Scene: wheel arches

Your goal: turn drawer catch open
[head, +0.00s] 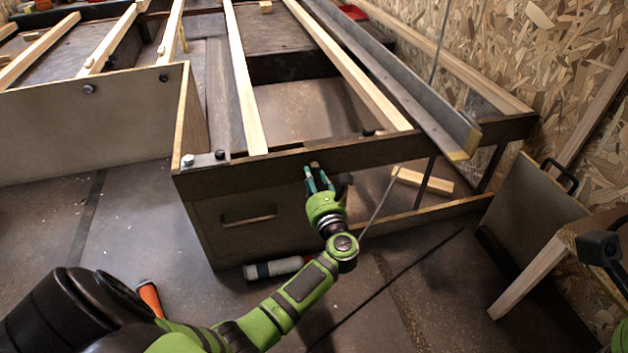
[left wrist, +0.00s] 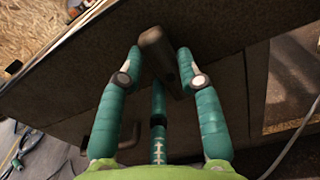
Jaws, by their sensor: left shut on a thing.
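The drawer catch (left wrist: 158,58) is a short dark brown bar on the cabinet front, slanting in the left wrist view. Its top end (head: 314,165) just shows above the fingers in the head view. My left gripper (head: 317,180) is at the rail above the right end of the drawer front (head: 224,237). Its teal fingers (left wrist: 159,75) are shut on the catch, one on each side and a third below. The fingers hide much of the catch in the head view. The drawer has a dark bar handle (head: 248,219), also in the left wrist view (left wrist: 101,130). The drawer looks closed.
A grey cylinder (head: 276,268) lies on the floor below the drawer, and an orange object (head: 150,297) lies at lower left. A thin slanting rod (head: 379,202) stands right of my gripper. A wooden stool-like piece (head: 540,270) stands at right. Wooden slats (head: 245,90) span the frame above.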

